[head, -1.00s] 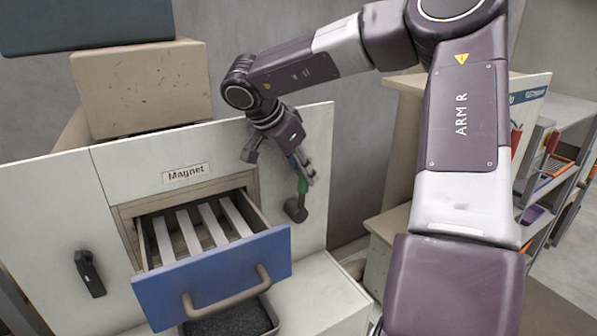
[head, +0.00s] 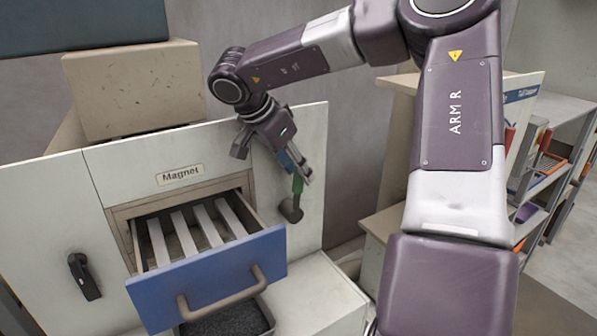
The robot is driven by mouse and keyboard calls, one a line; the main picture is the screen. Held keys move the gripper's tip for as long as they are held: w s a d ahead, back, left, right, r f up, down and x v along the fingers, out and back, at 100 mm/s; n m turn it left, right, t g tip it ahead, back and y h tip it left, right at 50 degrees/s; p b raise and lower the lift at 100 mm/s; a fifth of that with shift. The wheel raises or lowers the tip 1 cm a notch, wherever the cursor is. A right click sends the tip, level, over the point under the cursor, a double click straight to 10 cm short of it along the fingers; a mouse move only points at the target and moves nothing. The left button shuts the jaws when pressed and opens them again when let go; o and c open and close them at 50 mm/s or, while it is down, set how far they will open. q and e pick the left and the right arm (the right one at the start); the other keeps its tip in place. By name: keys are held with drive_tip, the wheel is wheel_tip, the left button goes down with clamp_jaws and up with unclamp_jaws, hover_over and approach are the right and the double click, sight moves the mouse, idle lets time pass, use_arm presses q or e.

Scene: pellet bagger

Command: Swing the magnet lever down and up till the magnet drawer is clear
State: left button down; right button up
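The magnet drawer (head: 220,280) has a blue front with a grey bar handle and stands pulled out below the "Magnet" label. Several pale bars lie across its inside, with dark gaps between them. The magnet lever (head: 298,186), with a green grip on a dark round pivot, is on the panel right of the drawer and points upward. My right gripper (head: 298,168) comes down from above with its fingertips at the top of the green grip, partly hiding it. Whether the fingers close on it is too small to tell. My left gripper is out of view.
A black handle (head: 85,276) sits on the panel left of the drawer. A tray (head: 268,322) of dark pellets is under the drawer. A beige box (head: 132,90) stands on top of the machine. A shelf unit (head: 545,180) with bins is at the right.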

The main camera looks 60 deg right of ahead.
drive_tip(key=v, duration=1)
drive_tip(key=shift+a, duration=0.3)
